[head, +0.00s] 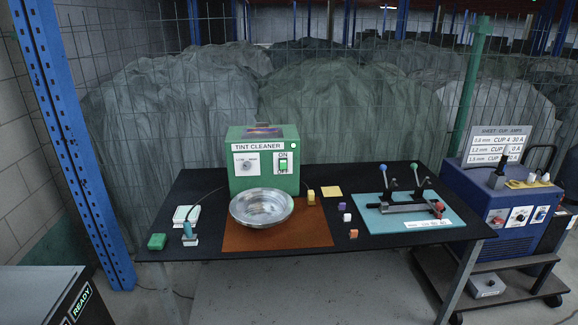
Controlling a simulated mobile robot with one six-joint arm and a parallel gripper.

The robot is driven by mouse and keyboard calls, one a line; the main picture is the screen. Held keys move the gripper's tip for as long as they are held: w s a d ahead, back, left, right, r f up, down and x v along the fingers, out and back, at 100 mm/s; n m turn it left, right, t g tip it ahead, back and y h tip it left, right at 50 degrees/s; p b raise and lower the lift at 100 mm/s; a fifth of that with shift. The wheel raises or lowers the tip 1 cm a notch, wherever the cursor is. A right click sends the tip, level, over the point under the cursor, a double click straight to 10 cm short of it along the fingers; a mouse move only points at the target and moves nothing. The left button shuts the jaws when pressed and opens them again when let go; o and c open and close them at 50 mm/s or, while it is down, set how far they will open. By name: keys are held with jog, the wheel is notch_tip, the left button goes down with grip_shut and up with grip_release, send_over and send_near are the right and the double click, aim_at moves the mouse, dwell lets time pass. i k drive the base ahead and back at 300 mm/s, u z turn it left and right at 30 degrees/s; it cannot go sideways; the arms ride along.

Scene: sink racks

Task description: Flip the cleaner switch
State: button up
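The cleaner is a green box (263,160) labelled "TINT CLEANER" standing at the back of the black table. Its switch (283,163) is a small green rocker on a white plate at the right of the front face, marked ON above and OFF below. Which way the rocker is tipped is too small to tell. A round knob (246,165) sits on a white plate to the left of the switch. My gripper is not in this view.
A metal bowl (261,207) stands on a brown mat (312,230) just in front of the cleaner. A teal board (414,217) with clamps lies to the right. Small colored blocks, a green block (157,241) and a torch-like tool (189,235) are on the black table (232,250). A blue welder (502,190) stands at right.

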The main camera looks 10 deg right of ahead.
aim_at(283, 161)
jog(key=u, duration=0.1)
jog(key=i, duration=0.95)
jog(key=z, duration=0.05)
